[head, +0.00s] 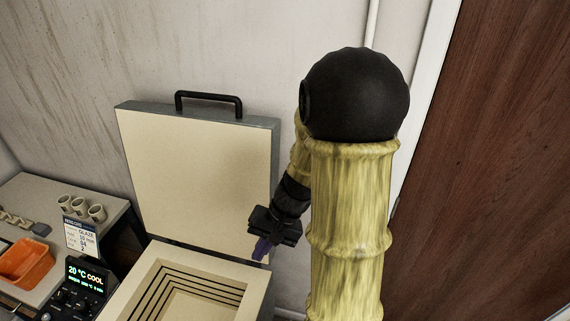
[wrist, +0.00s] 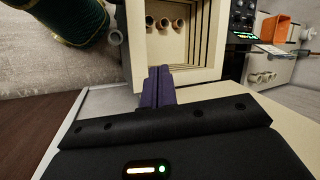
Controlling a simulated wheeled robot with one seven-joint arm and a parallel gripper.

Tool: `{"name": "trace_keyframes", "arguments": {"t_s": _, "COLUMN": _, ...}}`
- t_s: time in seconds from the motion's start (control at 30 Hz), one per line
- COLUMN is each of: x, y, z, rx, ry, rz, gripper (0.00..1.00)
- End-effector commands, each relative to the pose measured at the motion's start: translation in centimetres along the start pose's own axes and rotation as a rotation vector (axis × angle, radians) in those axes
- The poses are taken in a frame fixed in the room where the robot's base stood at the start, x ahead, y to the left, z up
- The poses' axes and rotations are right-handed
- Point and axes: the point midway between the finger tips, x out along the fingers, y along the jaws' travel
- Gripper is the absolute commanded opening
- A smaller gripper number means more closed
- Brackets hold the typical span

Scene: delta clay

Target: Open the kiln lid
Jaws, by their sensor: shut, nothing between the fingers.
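The kiln lid (head: 200,178) stands raised, close to upright, at the back of the kiln, its pale inner face toward me and a black handle (head: 208,97) along its top edge. The square kiln body (head: 140,284) is open below it, with a stepped, grooved inner wall. In the wrist view, small round clay pieces (wrist: 164,23) sit inside the kiln opening. My gripper (head: 262,249) is shut and empty, with purple fingers, in front of the lid's lower right part. In the wrist view, the shut fingers (wrist: 158,85) point toward the kiln rim. Whether they touch anything is unclear.
A control box (head: 84,283) reading 20 °C COOL stands left of the kiln. A side table at left holds an orange bin (head: 27,263), a glaze card (head: 80,238) and several small cups (head: 82,207). A brown door (head: 490,170) is at right.

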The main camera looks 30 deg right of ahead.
Motion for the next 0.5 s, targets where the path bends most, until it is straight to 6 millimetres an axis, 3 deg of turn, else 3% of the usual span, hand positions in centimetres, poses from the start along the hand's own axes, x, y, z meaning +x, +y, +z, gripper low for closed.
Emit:
{"name": "trace_keyframes", "arguments": {"t_s": 0.17, "x": -1.8, "y": 0.1, "z": -4.7, "rx": 0.17, "ry": 0.028, "rz": -0.349, "gripper": 0.0}}
{"name": "trace_keyframes", "arguments": {"t_s": 0.27, "x": -4.0, "y": 0.7, "z": -8.1, "rx": 0.237, "ry": 0.105, "rz": -0.561, "gripper": 0.0}}
{"name": "trace_keyframes", "arguments": {"t_s": 0.4, "x": -8.5, "y": 3.4, "z": -13.1, "rx": 0.303, "ry": 0.287, "rz": -0.846, "gripper": 0.0}}
{"name": "trace_keyframes", "arguments": {"t_s": 0.5, "x": -11.8, "y": 6.1, "z": -15.8, "rx": 0.328, "ry": 0.437, "rz": -0.999, "gripper": 0.0}}
